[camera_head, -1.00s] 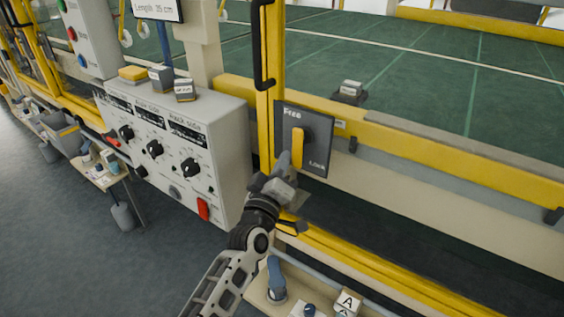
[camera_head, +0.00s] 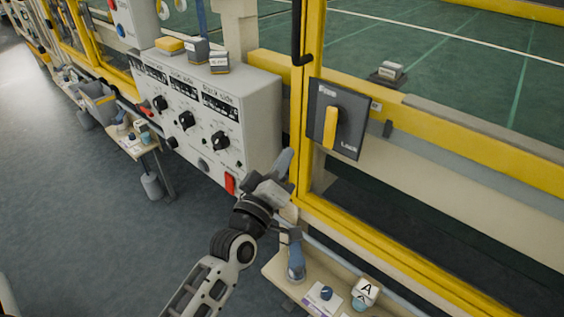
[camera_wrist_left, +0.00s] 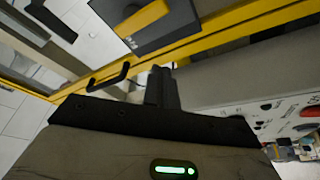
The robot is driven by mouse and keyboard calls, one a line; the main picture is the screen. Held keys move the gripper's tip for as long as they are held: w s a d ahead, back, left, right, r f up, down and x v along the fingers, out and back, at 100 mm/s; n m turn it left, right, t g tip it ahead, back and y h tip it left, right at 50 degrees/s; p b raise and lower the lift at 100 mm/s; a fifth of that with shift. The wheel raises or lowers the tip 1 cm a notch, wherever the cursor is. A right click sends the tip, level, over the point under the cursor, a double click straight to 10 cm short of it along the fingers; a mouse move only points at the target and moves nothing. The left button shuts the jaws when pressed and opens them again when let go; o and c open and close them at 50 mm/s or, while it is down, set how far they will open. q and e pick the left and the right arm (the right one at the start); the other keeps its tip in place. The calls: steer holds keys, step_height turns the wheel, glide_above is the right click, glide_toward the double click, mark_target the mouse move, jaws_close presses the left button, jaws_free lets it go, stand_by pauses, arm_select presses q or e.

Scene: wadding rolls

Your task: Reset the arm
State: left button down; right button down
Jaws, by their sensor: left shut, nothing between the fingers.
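My left gripper (camera_head: 284,170) is shut and empty. It is in front of the yellow frame post, below and left of the dark Free/Lock panel (camera_head: 350,128), and apart from it. The yellow lever (camera_head: 330,128) on that panel stands nearly upright. In the left wrist view, my shut fingers (camera_wrist_left: 163,88) point up the middle, with the lever (camera_wrist_left: 142,18) and its panel (camera_wrist_left: 170,25) above them. My right gripper does not show.
A grey control box (camera_head: 215,128) with several black knobs and a red switch (camera_head: 230,183) is left of my gripper. A small shelf (camera_head: 275,272) with a lettered block (camera_head: 366,290) sits below. Yellow rails (camera_head: 430,268) run right. Open floor lies left.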

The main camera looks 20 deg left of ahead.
arm_select(q)
steer(key=shift+s, duration=0.35)
steer(key=s+d+f+m+g+h, duration=0.1)
steer(key=s+d+f+m+g, duration=0.2)
steer(key=s+f+m+g, duration=0.7)
steer(key=s+f+m, duration=0.1)
steer(key=s+f, duration=0.8)
steer(key=f, duration=0.1)
steer(key=shift+d+f, duration=0.15)
steer(key=shift+d, duration=0.05)
